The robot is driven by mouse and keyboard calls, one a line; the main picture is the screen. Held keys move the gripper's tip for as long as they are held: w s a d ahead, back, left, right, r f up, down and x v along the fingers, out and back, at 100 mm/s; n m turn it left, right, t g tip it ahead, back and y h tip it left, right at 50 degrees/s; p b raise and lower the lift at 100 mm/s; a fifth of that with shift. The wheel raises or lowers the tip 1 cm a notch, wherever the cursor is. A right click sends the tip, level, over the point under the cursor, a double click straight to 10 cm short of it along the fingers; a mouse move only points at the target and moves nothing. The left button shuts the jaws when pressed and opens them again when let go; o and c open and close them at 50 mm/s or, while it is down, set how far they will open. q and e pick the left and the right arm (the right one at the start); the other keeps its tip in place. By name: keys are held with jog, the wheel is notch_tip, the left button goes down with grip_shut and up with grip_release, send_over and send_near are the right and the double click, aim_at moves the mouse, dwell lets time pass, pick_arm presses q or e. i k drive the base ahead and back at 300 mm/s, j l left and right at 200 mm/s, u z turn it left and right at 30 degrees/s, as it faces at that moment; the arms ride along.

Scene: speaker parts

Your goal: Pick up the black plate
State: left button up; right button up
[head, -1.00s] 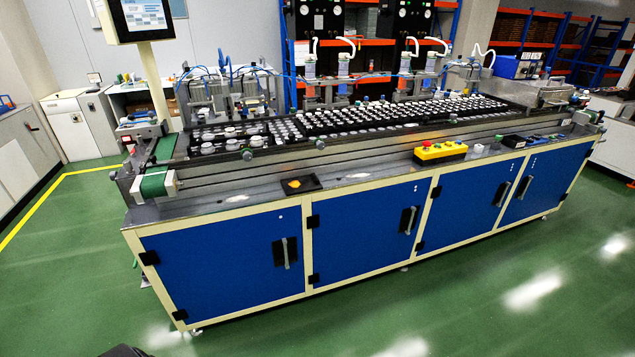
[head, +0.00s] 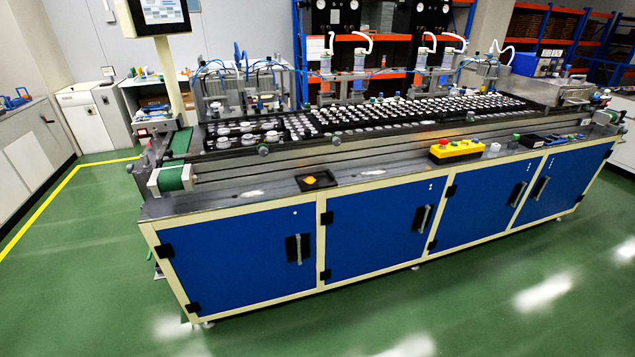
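A small black plate (head: 326,183) lies flat on the grey front ledge of the long workbench (head: 225,204). A small orange-yellow piece (head: 310,181) rests on its left part. The plate sits left of the yellow control box and in front of the conveyor. Neither of my grippers shows in the head view, so nothing is seen touching the plate.
A yellow control box (head: 457,151) with red and green buttons stands on the ledge to the right. Black trays (head: 330,138) with many round parts fill the conveyor. Blue cabinet doors (head: 240,262) form the bench front. Green floor (head: 80,290) is clear in front.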

aim_at(323, 180)
jog(key=i+l, duration=0.2)
jog(key=l, duration=0.15)
jog(key=i+l+u, duration=0.1)
jog(key=i+l, duration=0.25)
jog(key=l, duration=0.3)
jog(key=i+l+u, duration=0.15)
jog(key=l, duration=0.2)
jog(key=i+l, duration=0.2)
jog(key=l, duration=0.15)
jog(key=i+l+u, duration=0.1)
jog(key=l, duration=0.3)
jog(key=i, duration=0.05)
